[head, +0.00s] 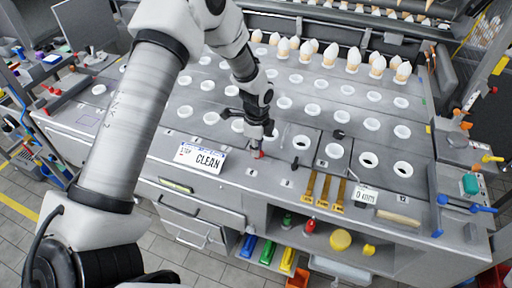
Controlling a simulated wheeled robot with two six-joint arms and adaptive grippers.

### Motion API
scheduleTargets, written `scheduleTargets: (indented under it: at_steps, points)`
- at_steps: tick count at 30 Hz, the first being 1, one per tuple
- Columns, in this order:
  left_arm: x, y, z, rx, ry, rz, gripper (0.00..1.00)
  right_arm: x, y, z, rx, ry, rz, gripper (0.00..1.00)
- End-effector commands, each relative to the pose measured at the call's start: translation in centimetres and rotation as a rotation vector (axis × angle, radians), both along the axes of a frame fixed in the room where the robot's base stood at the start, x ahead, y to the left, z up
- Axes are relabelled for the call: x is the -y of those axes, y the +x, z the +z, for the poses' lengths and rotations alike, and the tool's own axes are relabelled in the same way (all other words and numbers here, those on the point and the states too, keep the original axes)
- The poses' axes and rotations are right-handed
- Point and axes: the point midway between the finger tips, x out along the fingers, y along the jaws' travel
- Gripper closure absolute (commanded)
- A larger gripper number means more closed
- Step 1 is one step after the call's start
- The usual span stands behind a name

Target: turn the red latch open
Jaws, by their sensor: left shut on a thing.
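The red latch (258,154) shows as a small red piece on the front part of the grey worktop, just right of the white "CLEAN" sign. My left arm reaches in from the left, and my left gripper (260,146) points down at the latch. Its fingers are shut on the latch and hide most of it, so I cannot tell which way the latch is turned. My right gripper is not in view.
The "CLEAN" sign (201,158) stands close left of the gripper. Drawers (200,222) and an open shelf are below.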

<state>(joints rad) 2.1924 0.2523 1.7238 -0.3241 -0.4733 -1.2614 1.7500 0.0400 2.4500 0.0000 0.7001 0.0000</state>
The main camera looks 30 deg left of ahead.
Motion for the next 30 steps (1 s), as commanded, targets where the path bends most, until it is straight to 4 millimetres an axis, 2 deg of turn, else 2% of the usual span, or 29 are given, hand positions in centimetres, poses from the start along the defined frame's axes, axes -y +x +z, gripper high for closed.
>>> scheduleTargets:
  at_steps: [2,3,4,13,17,27,30]
  points:
    - [0.1,-0.3,-0.3,-0.008,-0.001,0.0,1.0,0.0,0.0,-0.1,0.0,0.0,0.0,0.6]
    - [0.1,-0.3,-0.3,-0.008,-0.001,0.0,0.75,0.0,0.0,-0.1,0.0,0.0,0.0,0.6]
    - [0.1,-0.2,-0.3,-0.007,-0.001,0.0,0.64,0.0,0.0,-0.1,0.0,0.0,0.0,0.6]
    - [0.0,-0.1,0.0,-0.003,-0.001,0.001,0.64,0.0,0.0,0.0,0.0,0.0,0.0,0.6]
    - [0.0,0.0,1.2,0.001,-0.001,0.001,0.64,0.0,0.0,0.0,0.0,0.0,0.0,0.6]
    - [0.2,0.1,9.3,0.0,0.001,-0.001,0.64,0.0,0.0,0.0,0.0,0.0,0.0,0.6]
    - [0.2,0.1,10.9,-0.002,0.002,0.0,0.64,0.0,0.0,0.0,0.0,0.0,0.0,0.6]
